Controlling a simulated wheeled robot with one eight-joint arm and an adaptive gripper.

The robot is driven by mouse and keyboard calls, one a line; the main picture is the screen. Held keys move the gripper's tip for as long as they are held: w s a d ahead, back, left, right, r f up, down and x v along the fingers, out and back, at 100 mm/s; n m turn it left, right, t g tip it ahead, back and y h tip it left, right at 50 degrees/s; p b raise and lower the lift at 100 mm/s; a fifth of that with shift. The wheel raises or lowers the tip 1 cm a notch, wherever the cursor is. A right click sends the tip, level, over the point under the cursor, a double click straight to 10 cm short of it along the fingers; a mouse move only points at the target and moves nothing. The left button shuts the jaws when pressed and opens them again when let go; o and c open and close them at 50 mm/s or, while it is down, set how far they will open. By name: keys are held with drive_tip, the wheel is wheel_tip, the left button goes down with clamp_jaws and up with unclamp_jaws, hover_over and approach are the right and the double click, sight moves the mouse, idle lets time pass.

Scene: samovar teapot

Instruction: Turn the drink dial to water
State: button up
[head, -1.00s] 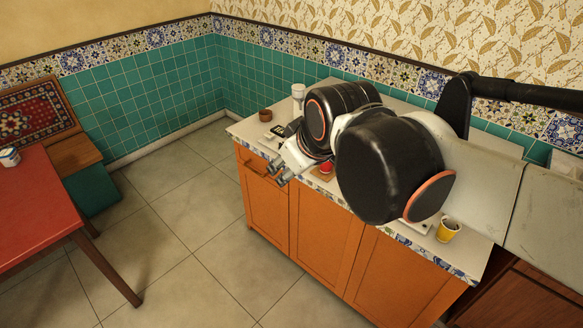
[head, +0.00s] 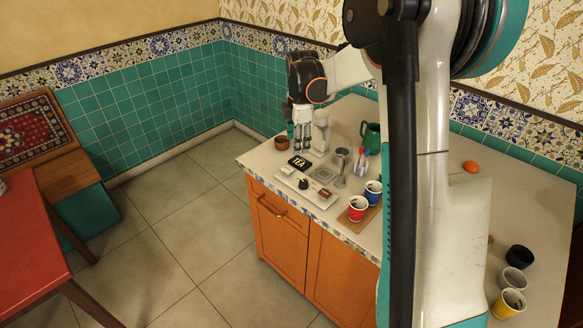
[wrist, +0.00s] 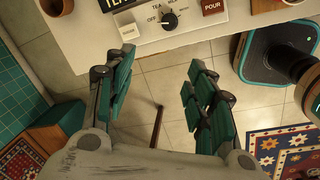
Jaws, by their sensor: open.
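The drink dial (head: 303,184) is a small black knob on the pale front panel (head: 288,178) of the drink machine on the counter. In the wrist view the dial (wrist: 169,19) sits at the top, with OFF and TEA lettering around it; its other lettering and pointer are hard to read. My gripper (head: 301,152) points down in the head view, above the far left of the counter, behind the black TEA sign (head: 299,163). In the wrist view my gripper (wrist: 158,62) has its green-padded fingers spread, empty and apart from the dial.
A dark red POUR button (wrist: 213,6) is right of the dial. Red (head: 357,208) and blue (head: 373,192) cups, a green pitcher (head: 371,134) and a brown pot (head: 282,141) stand on the counter. A yellow cup (head: 509,303) is at right. The floor in front is clear.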

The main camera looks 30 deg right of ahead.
drive_tip(key=n+g, duration=0.2)
approach(304, 182)
wheel_tip(304, 182, down, 9)
drive_tip(key=b, duration=0.4)
drive_tip(key=shift+d, duration=0.15)
drive_tip(key=c, duration=1.1)
